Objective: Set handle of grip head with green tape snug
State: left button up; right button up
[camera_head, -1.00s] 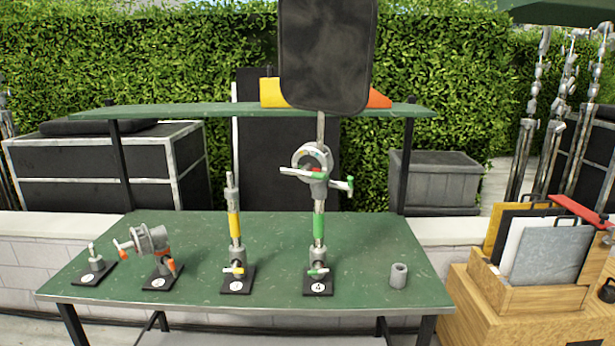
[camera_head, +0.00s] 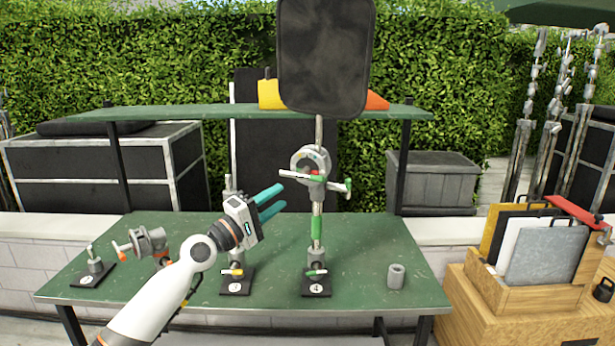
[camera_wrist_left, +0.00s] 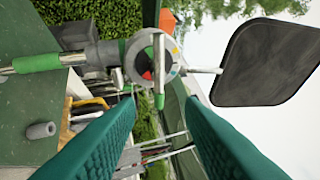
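The grip head (camera_head: 311,163) is a round grey disc on top of stand 4, with a black flag (camera_head: 325,55) held above it. Green tape (camera_head: 316,232) wraps the stand's post. The handle (camera_head: 302,177) is a bar with a green end crossing the disc's front, and another green-tipped bar points right. In the left wrist view the grip head (camera_wrist_left: 150,62) appears sideways, with the handle (camera_wrist_left: 158,70) across its face. My left gripper (camera_head: 275,201) is open and empty, left of the grip head and apart from it; its teal fingers point right. My right gripper is not in view.
The yellow-taped stand (camera_head: 233,271) is behind my left gripper. An orange-handled clamp (camera_head: 150,241) and a small base (camera_head: 94,266) stand at the left. A grey cylinder (camera_head: 396,276) is at the right of the green table (camera_head: 370,240). A shelf (camera_head: 180,113) spans above.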

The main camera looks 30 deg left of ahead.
aim_at(308, 177)
pick_arm(q)
jog(key=p+x, duration=0.2)
jog(key=x, duration=0.7)
jog(key=shift+w+r, duration=0.1)
jog(key=shift+w, duration=0.2)
jog(key=shift+x, duration=0.75)
jog(key=shift+d, duration=0.1)
grip_shut()
